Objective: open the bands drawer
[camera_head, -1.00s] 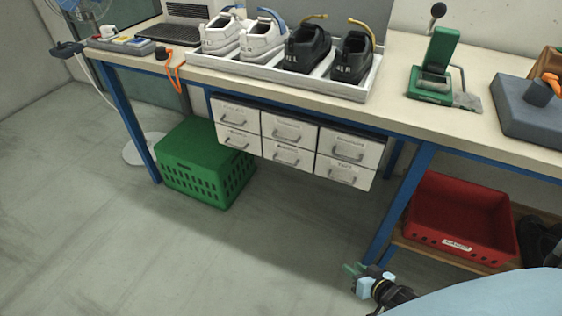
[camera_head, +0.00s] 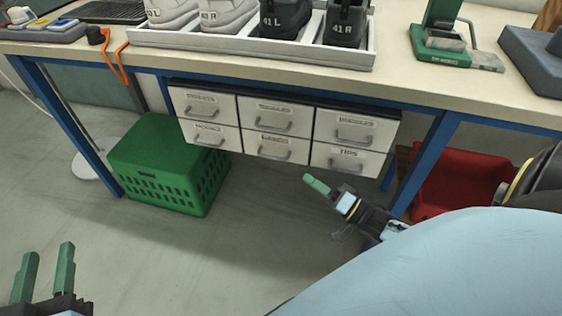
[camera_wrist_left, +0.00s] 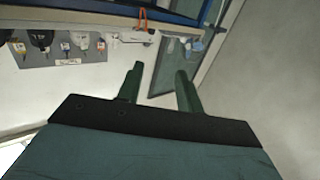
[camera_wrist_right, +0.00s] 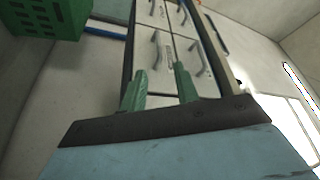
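A white drawer unit (camera_head: 291,133) hangs under the workbench, with two rows of three labelled drawers, each with a grey bar handle. All drawers look shut. The labels are small and blurred, so I cannot tell surely which one is the bands drawer; the lower middle drawer (camera_head: 276,147) is one candidate. My right gripper (camera_head: 316,184) is just below the lower right drawer in the picture, apart from the handles. The right wrist view shows its fingers (camera_wrist_right: 163,82) open and empty, with drawer fronts ahead. My left gripper (camera_head: 47,252) is open and empty at the lower left, far from the drawers.
A green crate (camera_head: 168,165) stands on the floor left of the drawers. A red bin (camera_head: 462,180) sits under the bench at right. A shoe tray (camera_head: 250,45) and a green press (camera_head: 440,38) are on the bench. The floor before the drawers is clear.

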